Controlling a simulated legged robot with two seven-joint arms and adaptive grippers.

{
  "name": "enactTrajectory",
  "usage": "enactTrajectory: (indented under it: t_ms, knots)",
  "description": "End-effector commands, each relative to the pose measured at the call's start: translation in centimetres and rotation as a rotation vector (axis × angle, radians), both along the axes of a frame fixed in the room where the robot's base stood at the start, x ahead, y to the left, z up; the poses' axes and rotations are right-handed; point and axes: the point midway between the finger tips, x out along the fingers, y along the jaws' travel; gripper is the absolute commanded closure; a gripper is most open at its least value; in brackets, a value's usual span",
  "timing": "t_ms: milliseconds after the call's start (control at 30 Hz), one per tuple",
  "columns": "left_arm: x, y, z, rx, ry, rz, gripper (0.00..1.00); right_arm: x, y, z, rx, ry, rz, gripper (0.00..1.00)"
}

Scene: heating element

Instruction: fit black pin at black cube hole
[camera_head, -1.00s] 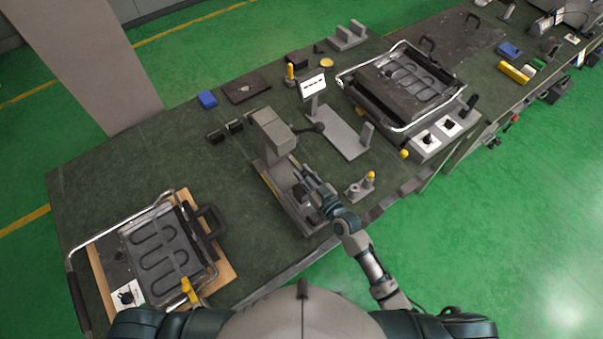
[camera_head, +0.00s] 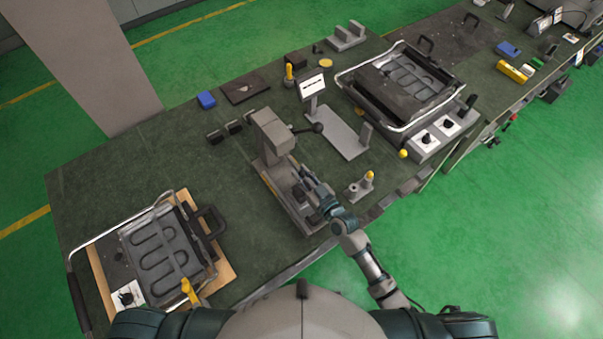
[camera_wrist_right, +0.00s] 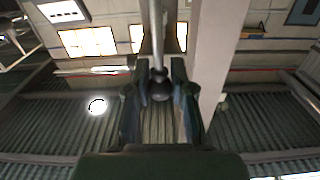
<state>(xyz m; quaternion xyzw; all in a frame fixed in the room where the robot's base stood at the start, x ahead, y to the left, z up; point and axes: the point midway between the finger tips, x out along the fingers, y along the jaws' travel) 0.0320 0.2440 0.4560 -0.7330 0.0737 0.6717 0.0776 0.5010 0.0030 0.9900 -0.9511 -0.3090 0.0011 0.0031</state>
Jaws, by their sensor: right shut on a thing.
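My right gripper (camera_head: 304,175) is above the base of the grey press (camera_head: 272,136), in front of its column. In the right wrist view its two fingers (camera_wrist_right: 160,92) are closed around a dark round knob (camera_wrist_right: 160,84) with a thin metal rod (camera_wrist_right: 157,35) extending from it. I cannot tell whether this is the black pin. A dark block (camera_head: 299,194) on the press base is partly covered by my gripper; no hole in it can be made out. My left gripper is out of view.
A black-knobbed lever (camera_head: 317,128) sticks out right of the press. A small stand with a yellow tip (camera_head: 369,176) is close to my right forearm. Heating plates stand at left (camera_head: 162,255) and right (camera_head: 408,85). The table's middle left is clear.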

Motion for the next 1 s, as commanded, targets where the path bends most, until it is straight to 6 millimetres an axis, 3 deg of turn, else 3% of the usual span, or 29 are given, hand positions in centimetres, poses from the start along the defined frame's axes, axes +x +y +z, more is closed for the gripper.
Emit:
enactTrajectory:
  t_ms: [1000]
  knots:
    - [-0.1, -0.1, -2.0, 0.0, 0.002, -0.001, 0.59, 0.0, 0.0, -2.5, -0.001, 0.0, 0.001, 1.0]
